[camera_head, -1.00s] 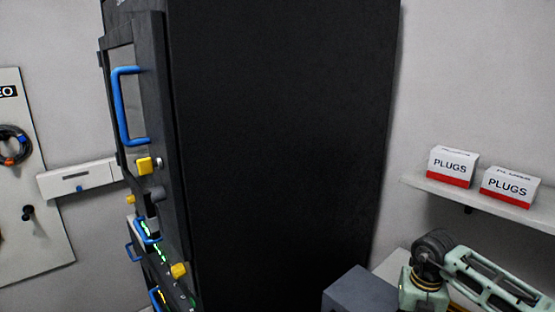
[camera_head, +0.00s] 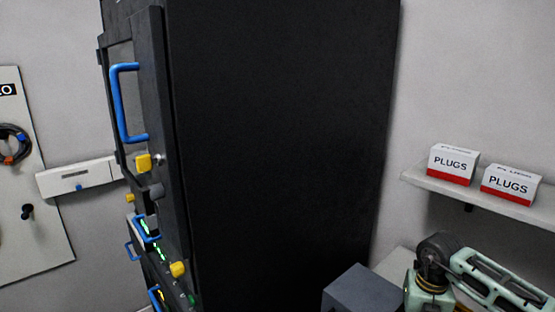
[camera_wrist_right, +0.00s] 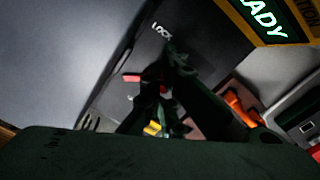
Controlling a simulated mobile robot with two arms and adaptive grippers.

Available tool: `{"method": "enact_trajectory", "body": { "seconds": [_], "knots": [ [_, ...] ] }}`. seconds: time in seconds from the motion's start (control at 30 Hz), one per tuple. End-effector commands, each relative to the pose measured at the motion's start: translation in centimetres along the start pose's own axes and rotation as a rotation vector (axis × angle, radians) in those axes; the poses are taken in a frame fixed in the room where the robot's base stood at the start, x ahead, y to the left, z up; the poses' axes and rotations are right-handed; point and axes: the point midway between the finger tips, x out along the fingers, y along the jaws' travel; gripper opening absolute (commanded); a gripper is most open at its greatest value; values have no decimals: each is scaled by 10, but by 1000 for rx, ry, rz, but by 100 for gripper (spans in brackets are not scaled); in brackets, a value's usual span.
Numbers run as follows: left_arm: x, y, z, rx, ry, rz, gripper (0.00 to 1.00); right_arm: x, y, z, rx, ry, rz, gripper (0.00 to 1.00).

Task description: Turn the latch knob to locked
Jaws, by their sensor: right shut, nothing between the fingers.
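In the right wrist view a dark panel (camera_wrist_right: 112,103) carries the white word LOCK (camera_wrist_right: 162,31). My right gripper (camera_wrist_right: 166,72) shows there as dark fingers, shut and empty, in front of this panel just below the word. A small red piece (camera_wrist_right: 131,78) shows to the left of the fingertips. I cannot tell whether it belongs to the latch knob, which is mostly or wholly hidden behind the fingers. Whether the fingertips touch the panel is unclear. In the head view my right arm shows at lower right, its gripper out of frame. My left gripper is in neither view.
A tall black cabinet (camera_head: 285,130) with a blue handle (camera_head: 121,105) and yellow knobs (camera_head: 143,162) fills the middle. A shelf (camera_head: 480,197) at right holds two PLUGS boxes (camera_head: 453,165). In the wrist view, a yellow-edged READY sign (camera_wrist_right: 265,22) and orange part (camera_wrist_right: 243,107) are at right.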

Motion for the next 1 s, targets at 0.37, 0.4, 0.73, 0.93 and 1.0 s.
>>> {"method": "enact_trajectory", "body": {
  "seconds": [0.37,0.4,0.73,0.93,1.0],
  "knots": [
    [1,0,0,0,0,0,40,-1,-1,3,3,-4,0,0],
    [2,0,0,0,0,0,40,-1,-2,5,3,-5,1,0],
    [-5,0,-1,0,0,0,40,-14,-3,10,2,-7,2,0],
    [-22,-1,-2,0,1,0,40,-39,-3,10,2,-8,1,0],
    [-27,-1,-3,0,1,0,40,-47,-3,10,3,-8,1,0]
  ]
}}
